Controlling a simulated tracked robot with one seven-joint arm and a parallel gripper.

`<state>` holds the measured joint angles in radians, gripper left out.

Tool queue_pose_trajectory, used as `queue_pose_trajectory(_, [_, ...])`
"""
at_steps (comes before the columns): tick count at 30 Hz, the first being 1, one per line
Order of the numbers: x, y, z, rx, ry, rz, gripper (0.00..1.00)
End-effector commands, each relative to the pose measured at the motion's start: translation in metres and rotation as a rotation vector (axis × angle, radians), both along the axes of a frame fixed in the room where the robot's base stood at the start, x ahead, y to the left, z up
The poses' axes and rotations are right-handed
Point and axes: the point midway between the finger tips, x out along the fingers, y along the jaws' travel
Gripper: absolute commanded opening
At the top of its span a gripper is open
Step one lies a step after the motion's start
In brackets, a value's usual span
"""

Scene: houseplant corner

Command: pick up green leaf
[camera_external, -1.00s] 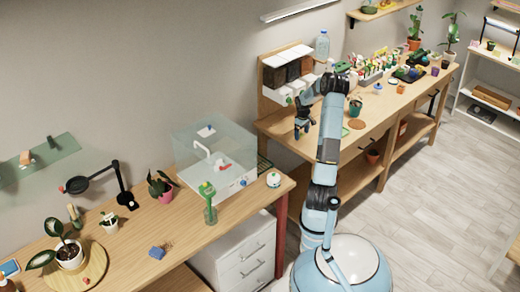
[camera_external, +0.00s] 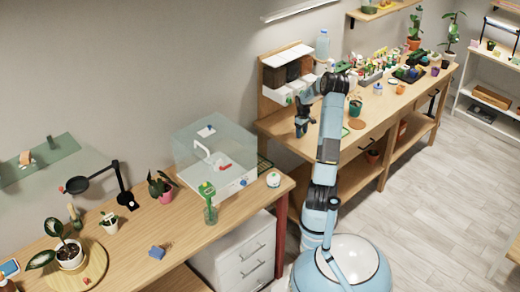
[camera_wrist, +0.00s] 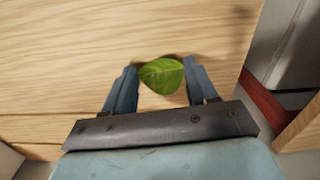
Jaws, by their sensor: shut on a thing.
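The green leaf (camera_wrist: 162,74) shows in the wrist view between the two blue fingers of my gripper (camera_wrist: 160,82). It looks flat and bright green with paler veins, and the wood surface lies behind it. My gripper is shut on the leaf. In the external view my gripper (camera_external: 301,130) hangs at the left end of the far workbench, below the white bins. The leaf is too small or hidden to make out there.
The far workbench (camera_external: 340,143) carries pots and tools. Floor at right is clear.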

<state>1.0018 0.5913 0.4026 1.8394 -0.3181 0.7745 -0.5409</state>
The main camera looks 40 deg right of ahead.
Motion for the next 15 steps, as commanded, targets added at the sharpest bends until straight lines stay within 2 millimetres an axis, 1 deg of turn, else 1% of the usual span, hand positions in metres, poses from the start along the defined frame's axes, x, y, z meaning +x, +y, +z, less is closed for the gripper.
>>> queue_pose_trajectory(5, [0.001,-0.001,0.028,-0.004,-0.003,-0.002,0.3])
queue_pose_trajectory(8, [-0.012,0.007,0.042,-0.003,-0.001,-0.002,0.3])
queue_pose_trajectory(15, [-0.042,0.026,0.084,-0.003,-0.001,-0.002,0.3])
